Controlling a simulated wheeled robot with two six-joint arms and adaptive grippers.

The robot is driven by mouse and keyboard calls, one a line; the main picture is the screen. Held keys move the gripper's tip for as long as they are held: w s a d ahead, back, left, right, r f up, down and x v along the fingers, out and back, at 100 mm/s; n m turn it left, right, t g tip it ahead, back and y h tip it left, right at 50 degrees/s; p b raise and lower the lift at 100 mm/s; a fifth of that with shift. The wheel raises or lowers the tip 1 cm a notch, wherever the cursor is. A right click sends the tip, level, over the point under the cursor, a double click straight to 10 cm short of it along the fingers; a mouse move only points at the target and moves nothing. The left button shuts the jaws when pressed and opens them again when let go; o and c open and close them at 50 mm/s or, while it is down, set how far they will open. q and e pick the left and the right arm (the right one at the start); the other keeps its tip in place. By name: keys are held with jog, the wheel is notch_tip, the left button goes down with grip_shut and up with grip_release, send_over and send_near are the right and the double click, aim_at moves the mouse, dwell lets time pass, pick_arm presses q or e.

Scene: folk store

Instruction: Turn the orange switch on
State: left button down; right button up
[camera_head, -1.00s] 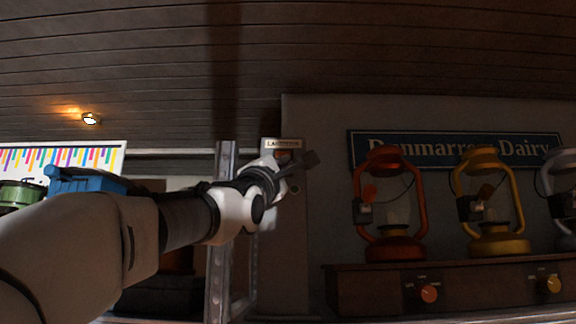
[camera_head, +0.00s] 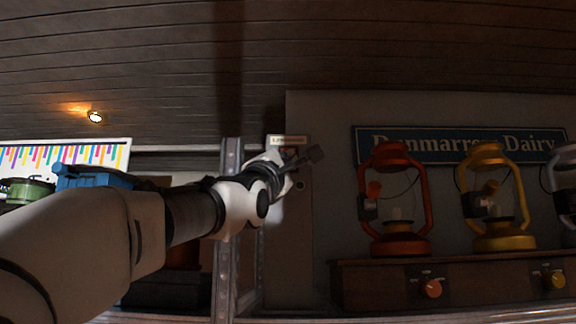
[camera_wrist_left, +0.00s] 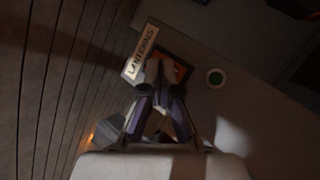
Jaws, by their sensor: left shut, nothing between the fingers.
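An orange switch face (camera_wrist_left: 184,71) in a dark frame shows beside the LANTERNS label (camera_wrist_left: 140,51) in the left wrist view. My left gripper (camera_wrist_left: 158,72) covers much of it. The gripper is shut and empty, with its tips in front of the panel; I cannot tell whether they touch it. In the head view the left gripper (camera_head: 314,155) is by the small label (camera_head: 287,141), and the arm hides most of the switch. A round green button or light (camera_wrist_left: 215,78) sits beside the switch. The right gripper is out of view.
An orange lantern (camera_head: 398,244) and a yellow lantern (camera_head: 500,243) stand on a wooden box at the right. The box has an orange knob (camera_head: 432,288) and a yellow knob (camera_head: 554,281). A metal post (camera_head: 229,220) stands behind my left arm.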

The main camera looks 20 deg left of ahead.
pick_arm(q)
jog(key=shift+w, duration=0.15)
jog(key=shift+w+a, duration=0.15)
jog(key=shift+w, duration=0.1)
jog(key=shift+w+a+f+p, duration=0.1)
jog(key=shift+w+p, duration=0.3)
jog(key=shift+p, duration=0.1)
dwell(0.9)
jog(key=shift+s+d+b, duration=0.25)
jog(key=shift+s+b, duration=0.15)
jog(key=shift+s, duration=0.4)
